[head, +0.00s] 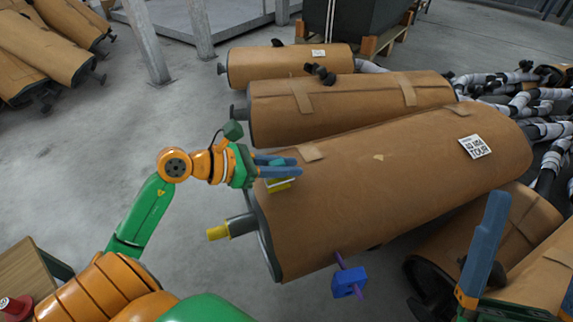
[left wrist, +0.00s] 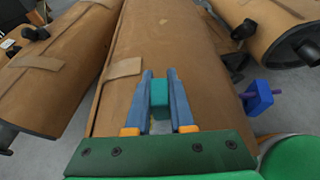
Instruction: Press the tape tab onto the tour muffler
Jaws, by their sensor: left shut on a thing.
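The tour muffler (head: 400,185) is the large brown-wrapped cylinder in the middle of the head view, with a white label (head: 475,147) reading TOUR. A paler tape tab (head: 311,152) lies on its wrap near the left end; it also shows in the left wrist view (left wrist: 123,67), left of my fingers. My left gripper (head: 285,172) is over the muffler's near end, shut on a small teal block (left wrist: 160,93); something yellow shows below the fingers. Whether the block touches the wrap is unclear. My right gripper (head: 532,240) is at the lower right, fingers wide apart, partly cut off.
Two wrapped mufflers (head: 345,105) (head: 290,66) lie behind, another (head: 500,235) in front at right. A blue block (head: 348,284) on a purple rod is at the tour muffler's front side. A yellow-tipped pipe (head: 225,231) sticks out left.

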